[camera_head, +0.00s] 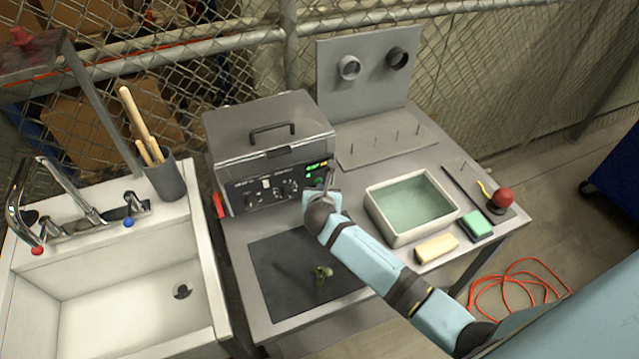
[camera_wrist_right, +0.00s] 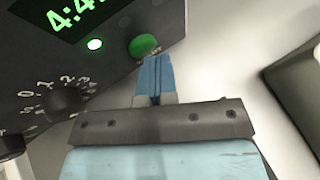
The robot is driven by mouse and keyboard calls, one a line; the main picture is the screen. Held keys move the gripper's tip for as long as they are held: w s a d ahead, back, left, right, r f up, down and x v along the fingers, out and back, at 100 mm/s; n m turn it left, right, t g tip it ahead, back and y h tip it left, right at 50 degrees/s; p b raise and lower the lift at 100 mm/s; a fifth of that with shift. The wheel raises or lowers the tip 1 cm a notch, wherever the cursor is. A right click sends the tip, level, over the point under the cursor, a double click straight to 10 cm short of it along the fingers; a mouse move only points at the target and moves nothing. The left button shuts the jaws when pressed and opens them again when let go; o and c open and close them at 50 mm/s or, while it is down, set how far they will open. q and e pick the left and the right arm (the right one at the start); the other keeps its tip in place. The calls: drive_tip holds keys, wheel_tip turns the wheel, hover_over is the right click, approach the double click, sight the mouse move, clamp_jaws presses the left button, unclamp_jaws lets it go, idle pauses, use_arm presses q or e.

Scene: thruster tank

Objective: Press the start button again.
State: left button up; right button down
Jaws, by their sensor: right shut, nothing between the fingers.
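The grey tank machine (camera_head: 240,130) stands on the bench with its lid down and a dark handle on top. Its front panel has knobs and a lit green display (camera_head: 317,167). In the right wrist view the display (camera_wrist_right: 75,15) reads "4:4" with the rest cut off. The green start button (camera_wrist_right: 143,45) is beside a lit indicator (camera_wrist_right: 95,44). My right gripper (camera_wrist_right: 157,60) is shut and empty, its blue fingertips just below the button; I cannot tell whether they touch it. In the head view this gripper (camera_head: 329,174) is at the panel's right end. My left gripper is not in view.
A dark mat (camera_head: 275,265) with a small greenish part (camera_head: 322,273) lies before the machine. A white basin of liquid (camera_head: 400,238), a yellow sponge (camera_head: 436,247), a green sponge (camera_head: 478,225) and a red knob (camera_head: 502,198) are to the right. A sink (camera_head: 110,290) stands left.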

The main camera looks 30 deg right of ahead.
drive_tip(key=shift+s, duration=0.1)
drive_tip(key=shift+s+r+p, duration=0.15)
drive_tip(key=shift+s+p, duration=0.25)
drive_tip(key=shift+p, duration=0.15)
drive_tip(key=shift+s, duration=0.4)
drive_tip(key=shift+p, duration=0.35)
drive_tip(key=shift+s, duration=0.35)
drive_tip(key=s+p, duration=0.2)
drive_tip(key=s, duration=0.1)
drive_tip(key=shift+s+a+p, duration=0.15)
drive_tip(key=shift+s+p, duration=0.05)
drive_tip(key=shift+p, duration=0.1)
drive_tip(key=shift+s, duration=0.45)
